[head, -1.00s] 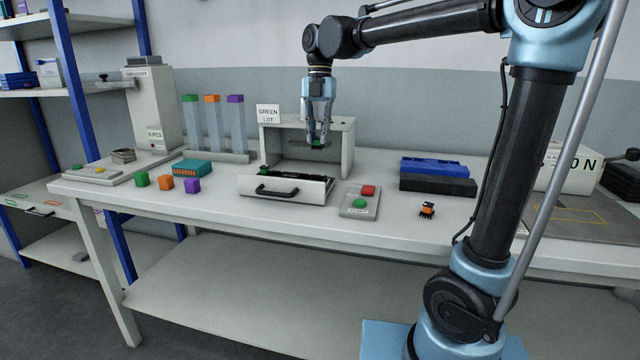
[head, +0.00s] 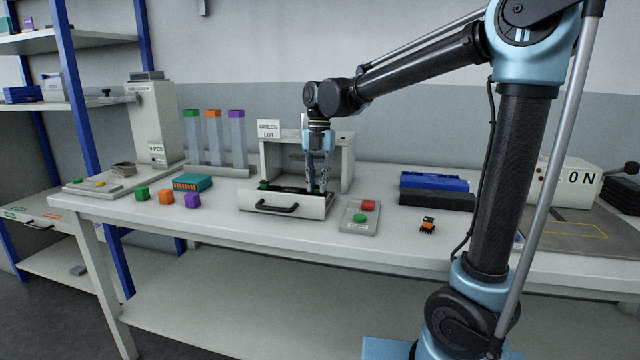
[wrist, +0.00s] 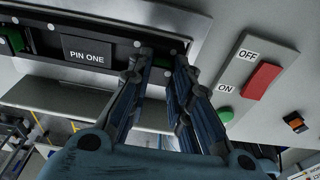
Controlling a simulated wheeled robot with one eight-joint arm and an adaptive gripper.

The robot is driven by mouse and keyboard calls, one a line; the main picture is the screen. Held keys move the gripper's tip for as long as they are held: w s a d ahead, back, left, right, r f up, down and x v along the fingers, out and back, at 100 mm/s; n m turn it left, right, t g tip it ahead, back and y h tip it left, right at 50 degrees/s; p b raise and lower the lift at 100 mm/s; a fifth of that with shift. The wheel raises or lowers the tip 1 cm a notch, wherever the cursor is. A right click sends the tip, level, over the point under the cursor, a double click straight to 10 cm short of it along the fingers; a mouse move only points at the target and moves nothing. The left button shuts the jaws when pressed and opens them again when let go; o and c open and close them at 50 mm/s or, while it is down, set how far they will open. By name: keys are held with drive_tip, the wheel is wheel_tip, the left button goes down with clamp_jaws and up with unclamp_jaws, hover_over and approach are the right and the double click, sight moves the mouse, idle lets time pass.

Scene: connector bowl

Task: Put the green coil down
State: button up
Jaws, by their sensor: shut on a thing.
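My gripper (head: 317,186) points down at the right part of the open drawer (head: 284,203) of the grey box. It is shut on the green coil, which is mostly hidden behind the fingers and drawer front. In the wrist view, my fingertips (wrist: 160,58) reach to the dark tray in the drawer, with a sliver of green (wrist: 174,52) between them. Whether the coil touches the tray I cannot tell. Another green piece (wrist: 12,42) sits at the tray's left end, beside a "PIN ONE" label (wrist: 86,51).
A switch panel (head: 359,217) with red and green buttons stands right of the drawer. A blue case (head: 434,182) and a small orange-black part (head: 427,225) lie to the right.

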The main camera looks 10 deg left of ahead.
drive_tip(key=o, duration=0.9)
drive_tip(key=shift+f, duration=0.1)
drive_tip(key=shift+c, duration=0.2)
wheel_tip(320, 180, up, 12)
drive_tip(key=w, duration=0.2)
drive_tip(key=shift+s, duration=0.1)
